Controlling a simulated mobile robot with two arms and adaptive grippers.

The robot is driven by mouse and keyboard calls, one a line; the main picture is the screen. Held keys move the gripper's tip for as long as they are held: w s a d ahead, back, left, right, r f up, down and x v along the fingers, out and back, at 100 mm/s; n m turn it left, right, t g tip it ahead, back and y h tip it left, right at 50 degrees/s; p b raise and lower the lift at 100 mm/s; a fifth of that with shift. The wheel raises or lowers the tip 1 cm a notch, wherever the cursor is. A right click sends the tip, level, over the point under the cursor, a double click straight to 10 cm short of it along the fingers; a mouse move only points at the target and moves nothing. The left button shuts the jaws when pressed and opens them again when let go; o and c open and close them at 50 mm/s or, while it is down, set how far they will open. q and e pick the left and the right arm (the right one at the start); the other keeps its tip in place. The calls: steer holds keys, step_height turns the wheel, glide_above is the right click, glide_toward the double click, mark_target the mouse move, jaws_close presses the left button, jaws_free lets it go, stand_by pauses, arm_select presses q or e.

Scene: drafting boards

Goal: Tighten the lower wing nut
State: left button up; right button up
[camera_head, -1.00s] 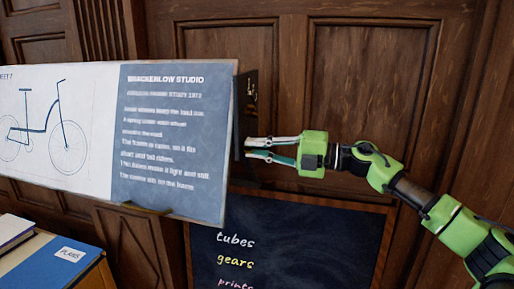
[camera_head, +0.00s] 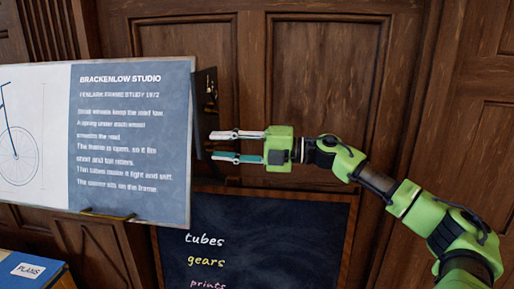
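The drawing board (camera_head: 130,150) stands at the left, with a bicycle sketch and printed text on its sheet. A dark upright bracket (camera_head: 206,105) shows behind its right edge. I cannot make out the lower wing nut; the fingers may hide it, or it is too small and dark. My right gripper (camera_head: 212,146) points left at the lower part of the bracket, just right of the board's edge. Its two fingers are apart with a gap between them, and nothing is clearly seen in the gap. I cannot tell whether the tips touch anything. My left gripper is out of view.
A framed blackboard (camera_head: 260,240) with chalk words is below the gripper. A small ledge (camera_head: 108,214) sits at the board's lower edge. A blue box labelled PLANS (camera_head: 35,268) is at the lower left. Wooden panelling (camera_head: 330,80) fills the background.

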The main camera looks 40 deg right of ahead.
steer(key=v, duration=1.1)
stand_by(0.4)
steer(key=shift+w, duration=0.1)
stand_by(0.4)
